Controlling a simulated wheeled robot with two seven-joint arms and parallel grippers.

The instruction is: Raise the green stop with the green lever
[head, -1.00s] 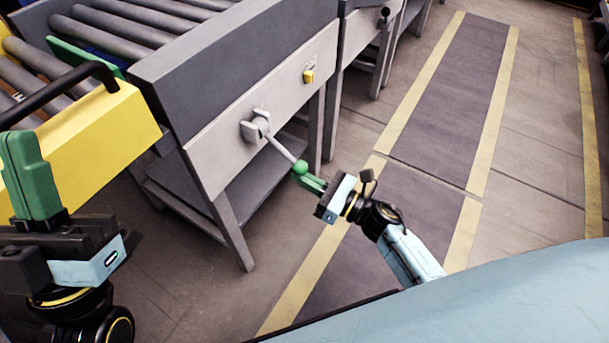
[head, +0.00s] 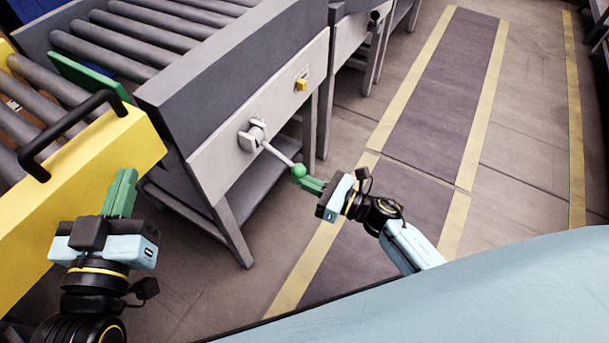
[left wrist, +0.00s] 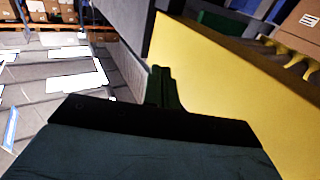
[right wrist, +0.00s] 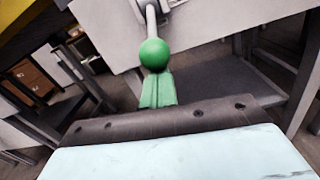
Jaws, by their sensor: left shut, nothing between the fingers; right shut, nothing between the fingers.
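The green lever is a grey rod with a green ball knob (head: 298,170), sticking out from a pivot on the conveyor's grey side panel and pointing down to the right. My right gripper (head: 312,184) is shut, its green fingertips right at the knob. In the right wrist view the knob (right wrist: 154,54) sits just beyond the fingertips, not between them; I cannot tell whether they touch. The green stop (head: 88,76) is a flat green plate at the near end of the rollers, partly hidden by the yellow body. My left gripper (head: 122,190) is shut and empty, in front of the yellow body.
A yellow body (head: 90,165) with a black handle (head: 65,130) stands against the conveyor's end, close to my left gripper. A small yellow switch (head: 301,85) is on the side panel (head: 225,140). The striped floor (head: 430,110) at right is clear.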

